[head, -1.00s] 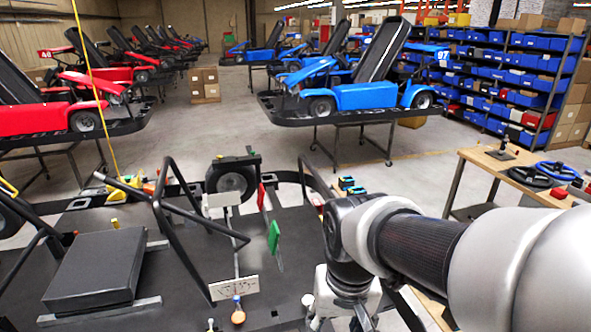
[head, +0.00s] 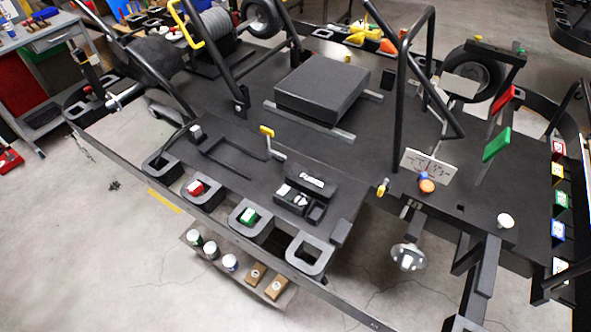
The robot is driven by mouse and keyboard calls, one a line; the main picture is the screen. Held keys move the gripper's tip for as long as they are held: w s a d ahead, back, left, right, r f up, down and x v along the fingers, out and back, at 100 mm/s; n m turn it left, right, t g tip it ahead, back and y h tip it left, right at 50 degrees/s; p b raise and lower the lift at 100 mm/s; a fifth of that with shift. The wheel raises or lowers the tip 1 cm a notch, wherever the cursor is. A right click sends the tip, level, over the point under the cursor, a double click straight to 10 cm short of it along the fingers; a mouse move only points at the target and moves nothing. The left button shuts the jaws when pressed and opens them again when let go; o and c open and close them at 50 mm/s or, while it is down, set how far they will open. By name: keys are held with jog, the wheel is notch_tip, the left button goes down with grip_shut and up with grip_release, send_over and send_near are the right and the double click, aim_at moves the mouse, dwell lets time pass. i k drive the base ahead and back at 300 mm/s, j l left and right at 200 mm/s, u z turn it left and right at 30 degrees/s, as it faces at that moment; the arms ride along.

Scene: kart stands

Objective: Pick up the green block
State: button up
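Several green things show in the head view, and I cannot tell for certain which is the green block. A small green block with a white mark (head: 248,216) sits in a U-shaped black holder (head: 240,232) along the near edge of the black kart platform (head: 380,150). A larger, tilted green plate (head: 497,144) stands on a thin lever at the right. A small green piece (head: 561,199) lies in the row of coloured blocks at the far right. My gripper is not in view.
A red block (head: 195,188) sits in the neighbouring holder; the holder at right (head: 310,256) looks empty. A low shelf (head: 215,261) below holds several cans and boxes. Upright black bars (head: 401,100) rise from the platform. Bare floor (head: 110,240) lies at lower left.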

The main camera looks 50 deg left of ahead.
aim_at(249, 217)
jog(key=u, duration=2.35)
jog(key=i+z, duration=0.3)
jog(key=i+j+z, duration=0.25)
